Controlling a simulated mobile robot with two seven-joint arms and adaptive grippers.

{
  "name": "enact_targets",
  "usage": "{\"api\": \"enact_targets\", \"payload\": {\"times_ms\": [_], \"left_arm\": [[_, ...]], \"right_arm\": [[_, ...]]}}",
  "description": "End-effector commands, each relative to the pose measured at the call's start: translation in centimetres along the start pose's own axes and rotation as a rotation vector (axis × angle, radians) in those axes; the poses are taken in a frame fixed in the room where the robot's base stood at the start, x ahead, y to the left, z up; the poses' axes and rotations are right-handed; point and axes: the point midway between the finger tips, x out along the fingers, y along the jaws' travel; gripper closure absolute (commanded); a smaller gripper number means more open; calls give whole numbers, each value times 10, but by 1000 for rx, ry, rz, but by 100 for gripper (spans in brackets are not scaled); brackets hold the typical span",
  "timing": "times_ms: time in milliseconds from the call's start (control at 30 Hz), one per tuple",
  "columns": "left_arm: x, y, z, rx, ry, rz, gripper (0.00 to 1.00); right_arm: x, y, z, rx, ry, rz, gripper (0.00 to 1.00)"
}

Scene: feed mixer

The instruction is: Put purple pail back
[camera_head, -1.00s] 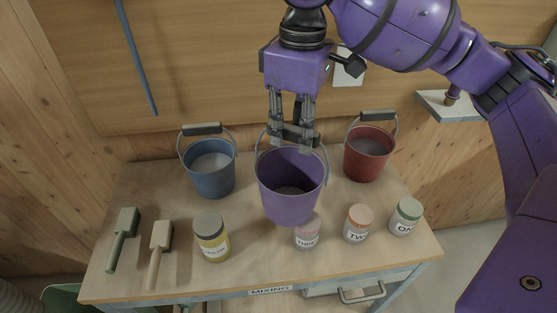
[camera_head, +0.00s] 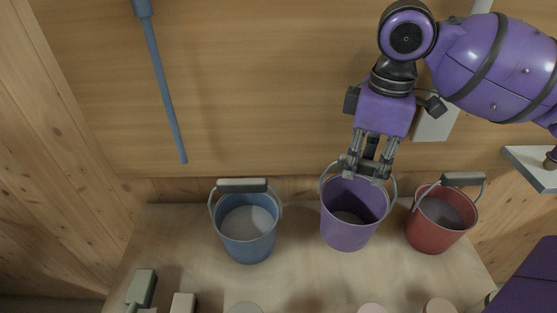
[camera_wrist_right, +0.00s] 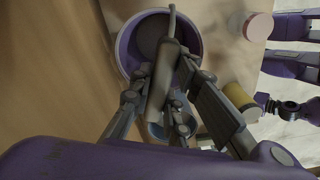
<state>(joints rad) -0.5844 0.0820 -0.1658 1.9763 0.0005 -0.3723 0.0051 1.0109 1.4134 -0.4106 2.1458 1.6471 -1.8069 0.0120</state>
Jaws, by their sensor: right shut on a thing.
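The purple pail (camera_head: 346,232) is upright between the blue and red pails, nearer the red one, with some grey content inside. I cannot tell whether its base touches the table. My right gripper (camera_head: 366,172) is above its rim, shut on the grey handle grip. In the right wrist view the pail (camera_wrist_right: 124,50) is below the fingers, and the handle grip (camera_wrist_right: 163,78) lies between them.
The blue pail (camera_head: 246,246) stands left and the red pail (camera_head: 428,236) right, on the wooden table (camera_head: 295,275). A wooden wall (camera_head: 260,100) rises behind. A yellow jar (camera_wrist_right: 240,98) and a pink-lidded jar (camera_wrist_right: 257,27) show in the wrist view.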

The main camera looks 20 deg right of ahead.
Motion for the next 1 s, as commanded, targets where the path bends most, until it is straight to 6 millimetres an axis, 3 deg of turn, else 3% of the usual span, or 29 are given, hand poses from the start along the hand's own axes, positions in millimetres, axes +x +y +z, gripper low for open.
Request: {"api": "enact_targets", "payload": {"times_ms": [400,733,767,800,900,1000], "left_arm": [[2,-2,4,0,-2,-4,60],[2,-2,0,-1,4,-4,60],[2,-2,0,-1,3,-4,60],[2,-2,1,-1,3,-4,60],[2,-2,1,-1,3,-4,60],[2,-1,1,-1,2,-4,60]], "right_arm": [[44,0,0,0,0,1,100],[44,0,0,0,2,3,100],[45,0,0,0,2,2,81],[45,0,0,0,1,2,76],[45,0,0,0,1,2,65],[45,0,0,0,1,2,65]]}}
